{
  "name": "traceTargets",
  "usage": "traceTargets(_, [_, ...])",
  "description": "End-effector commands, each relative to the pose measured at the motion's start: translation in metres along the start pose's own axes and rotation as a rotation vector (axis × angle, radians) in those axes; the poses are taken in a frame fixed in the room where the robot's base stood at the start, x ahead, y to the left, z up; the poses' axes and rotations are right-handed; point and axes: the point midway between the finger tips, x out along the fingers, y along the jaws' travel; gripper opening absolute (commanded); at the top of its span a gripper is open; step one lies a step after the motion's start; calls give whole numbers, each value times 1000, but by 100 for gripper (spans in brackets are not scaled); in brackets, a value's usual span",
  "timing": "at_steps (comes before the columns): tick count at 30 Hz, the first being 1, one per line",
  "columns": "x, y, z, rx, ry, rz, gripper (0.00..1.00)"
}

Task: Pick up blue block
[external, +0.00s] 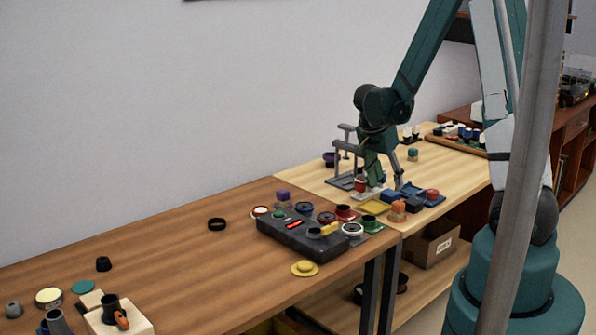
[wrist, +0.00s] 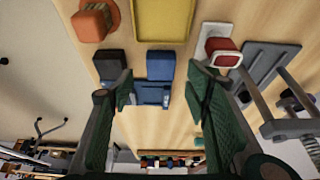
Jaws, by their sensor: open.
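A blue block (wrist: 160,66) sits on the light wooden table in the wrist view, against a blue tray-like piece (wrist: 152,93). A darker navy block (wrist: 108,65) sits to its left. In the external view, a blue block (external: 391,197) shows beside my gripper, but I cannot tell which of the two it is. My gripper (wrist: 161,84) is open, with its green fingers to either side of the blue block and blue piece in the picture. No contact is visible. My gripper also shows over the light table in the external view (external: 380,186).
A yellow tray (wrist: 162,35), an orange block (wrist: 91,25) and a red-topped piece (wrist: 222,52) lie close by. A grey frame (external: 345,150) stands just left of my gripper. A dark box with coloured pieces (external: 290,232) occupies the nearer brown table.

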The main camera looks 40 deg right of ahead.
Motion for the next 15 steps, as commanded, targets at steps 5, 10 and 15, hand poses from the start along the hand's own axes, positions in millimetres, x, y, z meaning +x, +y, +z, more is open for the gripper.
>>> traceTargets(5, [0,0,0,0,0,0,48])
traceTargets(10, [2,0,0,0,0,0,48])
traceTargets(15, [12,-1,-1,0,0,0,48])
